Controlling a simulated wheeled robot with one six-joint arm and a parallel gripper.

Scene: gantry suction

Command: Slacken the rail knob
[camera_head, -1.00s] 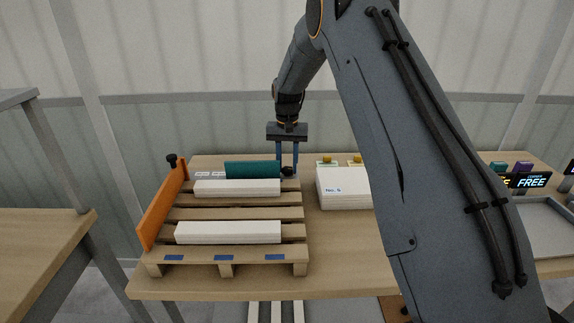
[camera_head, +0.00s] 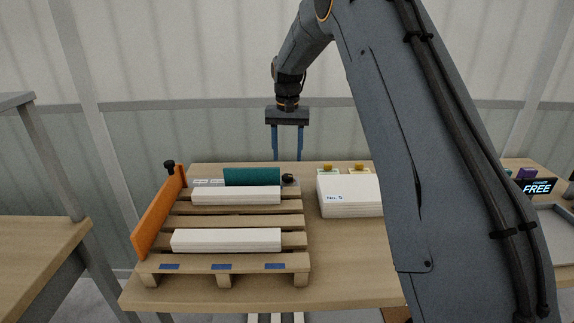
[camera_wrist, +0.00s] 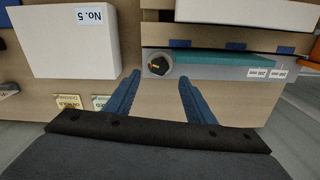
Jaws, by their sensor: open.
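A black rail knob (camera_head: 288,178) sits at the right end of a grey rail along the back of the pallet. In the wrist view the knob (camera_wrist: 157,65) has a pale round base and a small red-orange and yellow mark. A teal bar (camera_head: 252,177) lies along the rail to its left. My gripper (camera_head: 287,158) is open and empty, fingers pointing down, above the knob and apart from it. In the wrist view my gripper (camera_wrist: 159,77) has the knob between and just beyond its fingertips.
A wooden pallet (camera_head: 237,222) carries two white bars. An orange board (camera_head: 158,215) with another black knob (camera_head: 169,167) stands at its left. A white block marked No. 5 (camera_head: 348,195) stands to the right, with small yellow-topped items behind. Bare table lies between.

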